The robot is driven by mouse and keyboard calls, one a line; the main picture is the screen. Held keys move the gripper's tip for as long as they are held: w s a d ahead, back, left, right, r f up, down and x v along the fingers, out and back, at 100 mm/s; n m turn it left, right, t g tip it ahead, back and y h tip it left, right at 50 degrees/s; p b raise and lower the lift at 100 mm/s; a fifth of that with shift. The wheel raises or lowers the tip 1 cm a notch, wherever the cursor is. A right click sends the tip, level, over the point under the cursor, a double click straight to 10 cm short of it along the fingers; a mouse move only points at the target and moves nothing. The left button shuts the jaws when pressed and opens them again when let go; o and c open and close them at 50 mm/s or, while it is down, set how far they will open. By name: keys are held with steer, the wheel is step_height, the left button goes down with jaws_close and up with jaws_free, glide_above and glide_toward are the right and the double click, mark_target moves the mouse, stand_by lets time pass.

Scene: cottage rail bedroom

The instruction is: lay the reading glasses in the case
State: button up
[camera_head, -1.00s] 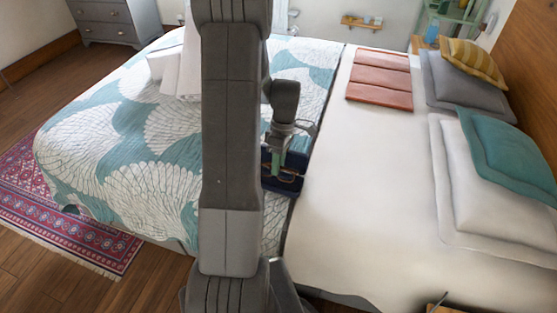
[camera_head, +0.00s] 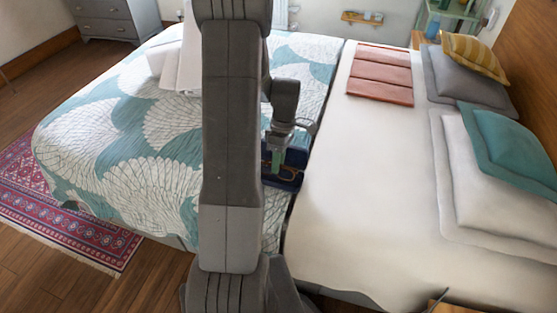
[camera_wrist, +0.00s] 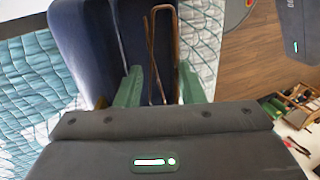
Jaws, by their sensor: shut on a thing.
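The reading glasses (camera_wrist: 154,50) are thin and brown, and stand between the green fingers of my gripper (camera_wrist: 160,88) in the wrist view. My gripper is shut on them, and its body hides their lower part. The dark blue case (camera_wrist: 85,45) lies open at upper left in the wrist view, beside and partly behind the glasses. In the head view the case (camera_head: 293,160) sits on the patterned quilt near the white sheet, with my gripper (camera_head: 275,170) over its left part. I cannot tell whether the glasses touch the case.
The patterned quilt (camera_head: 120,130) covers the left of the bed, and the bare white sheet (camera_head: 350,190) gives free room on the right. A folded rust-coloured cloth (camera_head: 381,73) and several pillows lie farther off. White cloth (camera_head: 180,65) stands behind my arm.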

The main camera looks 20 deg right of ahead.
steer(key=o, duration=1)
steer(key=shift+o, duration=0.2)
steer(key=v, duration=1.3)
steer(key=shift+r+p, duration=0.4)
steer(key=shift+p, duration=0.05)
steer(key=shift+f, duration=0.15)
steer(key=x, duration=1)
steer(key=shift+f+b, duration=0.25)
steer(key=shift+b, duration=0.1)
